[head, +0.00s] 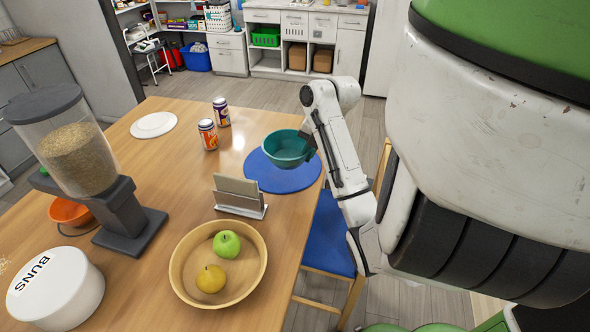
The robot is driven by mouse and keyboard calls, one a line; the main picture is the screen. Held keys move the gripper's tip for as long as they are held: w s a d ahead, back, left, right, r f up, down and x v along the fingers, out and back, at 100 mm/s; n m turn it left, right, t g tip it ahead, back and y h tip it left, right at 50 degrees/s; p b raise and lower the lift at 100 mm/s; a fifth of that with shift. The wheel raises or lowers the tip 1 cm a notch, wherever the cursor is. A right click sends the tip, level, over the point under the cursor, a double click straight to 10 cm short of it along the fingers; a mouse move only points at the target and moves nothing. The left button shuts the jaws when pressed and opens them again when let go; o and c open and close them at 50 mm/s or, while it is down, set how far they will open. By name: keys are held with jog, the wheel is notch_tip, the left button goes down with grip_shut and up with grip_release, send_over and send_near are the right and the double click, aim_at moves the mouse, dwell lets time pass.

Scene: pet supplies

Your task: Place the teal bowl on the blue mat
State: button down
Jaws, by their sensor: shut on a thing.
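The teal bowl (286,147) is upright over the far part of the blue mat (287,182), near the table's right edge. I cannot tell whether the bowl touches the mat or is held a little above it. The round blue mat lies flat on the wooden table, partly covered by the bowl. My gripper (309,147) is shut on the bowl's right rim. Its fingertips are small and mostly hidden by the arm.
Two cans (208,134) stand left of the mat. A napkin holder (239,196) and a wooden bowl (255,265) with fruit are nearer. A food dispenser (120,215), orange bowl (70,211), white BUNS tin (60,290) and white plate (153,125) are left. A blue chair (330,240) is beside the table.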

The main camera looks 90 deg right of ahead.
aim_at(298, 153)
jog(key=w+d+f, duration=0.1)
jog(key=f, duration=0.1)
jog(key=w+d+f+b, duration=0.1)
jog(key=f, duration=0.1)
jog(key=w+d+f, duration=0.1)
jog(key=d+f, duration=0.1)
jog(key=shift+w, duration=0.35)
jog(key=shift+f+p, duration=0.4)
jog(key=shift+f, duration=1.2)
jog(key=shift+f, duration=0.1)
jog(key=c, duration=1.2)
grip_release()
jog(key=shift+c, duration=0.2)
jog(key=v, duration=1.1)
jog(key=shift+d, duration=0.1)
jog(key=shift+s+r+p, duration=0.2)
jog(key=shift+r+p, duration=0.25)
jog(key=shift+r, duration=0.15)
